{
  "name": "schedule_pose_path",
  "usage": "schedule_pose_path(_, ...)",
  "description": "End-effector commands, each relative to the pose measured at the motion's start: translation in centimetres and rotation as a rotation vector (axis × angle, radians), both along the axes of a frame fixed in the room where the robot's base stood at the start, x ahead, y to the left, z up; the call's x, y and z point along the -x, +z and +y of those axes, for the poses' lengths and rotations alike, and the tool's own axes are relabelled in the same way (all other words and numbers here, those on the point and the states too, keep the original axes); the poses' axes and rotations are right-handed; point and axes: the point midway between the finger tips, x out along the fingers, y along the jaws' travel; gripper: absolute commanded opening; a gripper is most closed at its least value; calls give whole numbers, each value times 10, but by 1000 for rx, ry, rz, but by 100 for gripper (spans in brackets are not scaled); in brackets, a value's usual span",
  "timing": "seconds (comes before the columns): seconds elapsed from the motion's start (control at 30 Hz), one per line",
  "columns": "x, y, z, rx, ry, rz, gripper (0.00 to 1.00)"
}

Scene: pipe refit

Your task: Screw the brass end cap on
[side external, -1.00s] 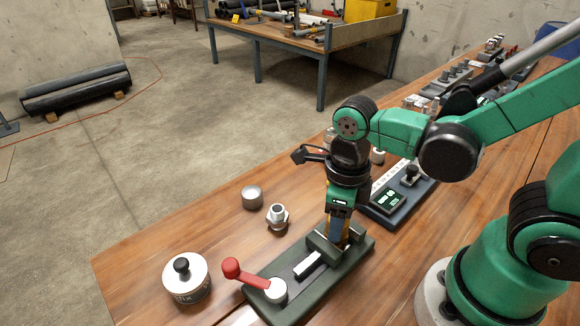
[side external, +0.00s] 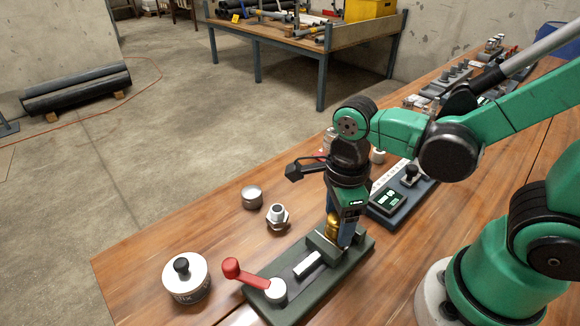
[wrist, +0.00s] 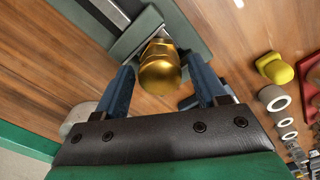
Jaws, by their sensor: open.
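The brass end cap (wrist: 160,68) sits at the vise in the wrist view, between my gripper's two blue fingers. It also shows in the side view as a gold piece (side external: 332,226) beside a finger. My gripper (wrist: 163,85) is open, with a gap on each side of the cap. In the side view my gripper (side external: 340,236) points down over the far end of the green vise (side external: 318,279). The pipe under the cap is mostly hidden, so I cannot tell how far the cap sits on its thread.
The red-handled lever (side external: 245,274) stands at the vise's near end. A tin with a black knob (side external: 187,279), a hex fitting (side external: 277,217) and a grey cap (side external: 251,197) stand to the left. A dark device with a display (side external: 388,199) lies behind the vise.

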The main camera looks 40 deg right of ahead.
Motion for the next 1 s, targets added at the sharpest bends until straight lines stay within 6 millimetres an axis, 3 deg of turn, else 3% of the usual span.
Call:
schedule_pose_path(0.27, 0, 0, 0, 0, 29, 0, 65)
schedule_pose_path(0.6, 0, 0, 0, 0, 493, 0, 65)
schedule_pose_path(1.0, 0, 0, 0, 0, 605, 0, 65)
